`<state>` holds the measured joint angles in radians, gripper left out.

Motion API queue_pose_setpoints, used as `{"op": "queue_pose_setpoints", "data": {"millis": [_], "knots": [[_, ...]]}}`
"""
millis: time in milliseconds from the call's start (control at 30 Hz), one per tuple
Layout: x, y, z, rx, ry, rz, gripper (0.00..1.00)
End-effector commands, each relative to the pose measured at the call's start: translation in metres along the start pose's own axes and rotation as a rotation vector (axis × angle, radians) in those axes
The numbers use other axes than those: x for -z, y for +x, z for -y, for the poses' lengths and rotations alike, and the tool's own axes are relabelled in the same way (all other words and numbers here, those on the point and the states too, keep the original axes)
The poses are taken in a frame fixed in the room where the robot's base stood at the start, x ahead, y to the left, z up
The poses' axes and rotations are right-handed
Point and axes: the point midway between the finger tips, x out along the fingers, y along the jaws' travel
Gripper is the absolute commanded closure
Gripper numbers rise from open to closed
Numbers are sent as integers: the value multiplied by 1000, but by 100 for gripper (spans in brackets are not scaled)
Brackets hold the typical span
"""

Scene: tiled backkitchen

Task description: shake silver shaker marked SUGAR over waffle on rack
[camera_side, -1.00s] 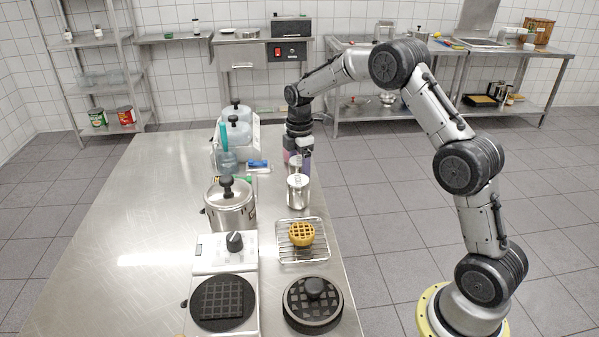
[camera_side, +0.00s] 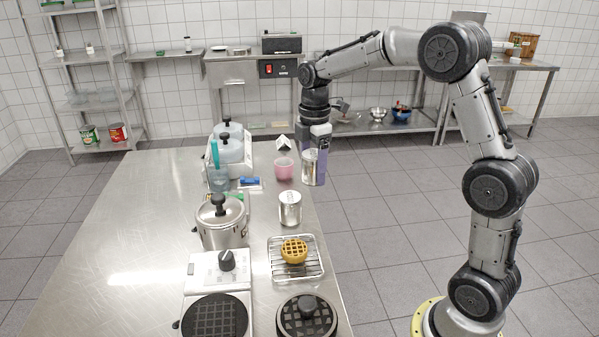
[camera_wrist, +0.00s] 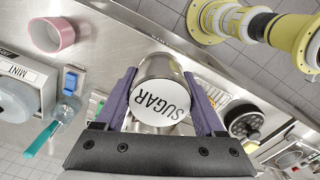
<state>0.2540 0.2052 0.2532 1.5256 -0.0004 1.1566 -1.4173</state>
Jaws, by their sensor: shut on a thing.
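My gripper (camera_side: 314,172) is shut around a silver shaker (camera_side: 309,163) near the right edge of the table. In the wrist view the shaker (camera_wrist: 160,70) sits between the two purple fingers, and its white lid reads SUGAR. It looks upright and raised off the table in the side view. The golden round waffle (camera_side: 294,250) lies on the wire rack (camera_side: 312,268), nearer the side camera than my gripper. A second silver shaker (camera_side: 290,208) stands on the table between my gripper and the rack; its label cannot be read in the side view.
A pink cup (camera_side: 284,168) stands just left of the held shaker.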

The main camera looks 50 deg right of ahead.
Motion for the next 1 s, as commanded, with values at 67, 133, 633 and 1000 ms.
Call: {"op": "queue_pose_setpoints", "data": {"millis": [67, 133, 633, 1000], "knots": [[-2, -9, 16, -5, 0, -1, 94], [-4, -13, 27, -4, 0, -1, 94], [6, -17, 59, -8, 131, -2, 94], [90, -2, 101, -2, 49, -1, 94]]}}
